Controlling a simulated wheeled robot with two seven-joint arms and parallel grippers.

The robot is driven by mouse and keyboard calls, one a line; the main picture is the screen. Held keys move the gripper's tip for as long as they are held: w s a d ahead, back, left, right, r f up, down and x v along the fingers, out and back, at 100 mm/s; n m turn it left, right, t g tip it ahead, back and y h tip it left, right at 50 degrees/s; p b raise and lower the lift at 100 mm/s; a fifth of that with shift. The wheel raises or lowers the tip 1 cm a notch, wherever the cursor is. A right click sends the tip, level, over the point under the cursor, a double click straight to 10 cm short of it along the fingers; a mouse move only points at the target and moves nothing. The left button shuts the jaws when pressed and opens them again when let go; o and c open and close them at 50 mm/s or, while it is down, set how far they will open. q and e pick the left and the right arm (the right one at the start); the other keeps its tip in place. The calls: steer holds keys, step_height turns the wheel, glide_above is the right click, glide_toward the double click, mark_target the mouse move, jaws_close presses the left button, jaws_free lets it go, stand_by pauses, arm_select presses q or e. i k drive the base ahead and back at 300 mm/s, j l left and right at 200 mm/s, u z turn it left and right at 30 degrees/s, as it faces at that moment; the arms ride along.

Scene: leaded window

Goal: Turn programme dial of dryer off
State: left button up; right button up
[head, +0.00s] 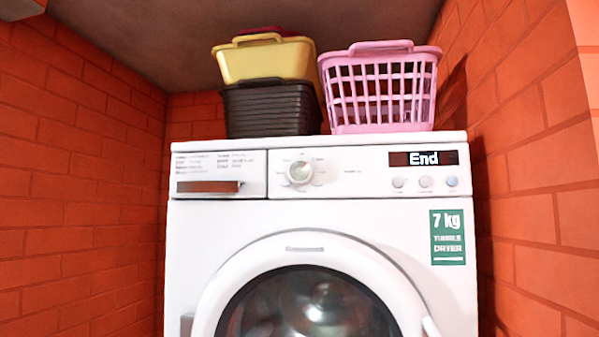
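The white tumble dryer (205,232) stands straight ahead between brick walls, its lower part cut off by the frame. Its round programme dial (300,173) sits on the front panel left of the display. The dial's labels and pointer are too small to read. The display (423,158) at the panel's right shows "End". The round door (240,262) appears shut, with dark glass. Neither my left nor my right gripper is in view.
A pink basket (381,88), a yellow basket (264,62) and a dark basket (270,109) stand on top of the dryer. Three small buttons (425,182) lie under the display. Orange brick walls rise close on both sides. The space before the panel is clear.

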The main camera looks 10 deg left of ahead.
mark_target(301, 171)
steer(key=j+u, duration=0.15)
steer(key=u, duration=0.2)
steer(key=k+j+u, duration=0.1)
steer(key=j+u, duration=0.35)
steer(key=u, duration=0.25)
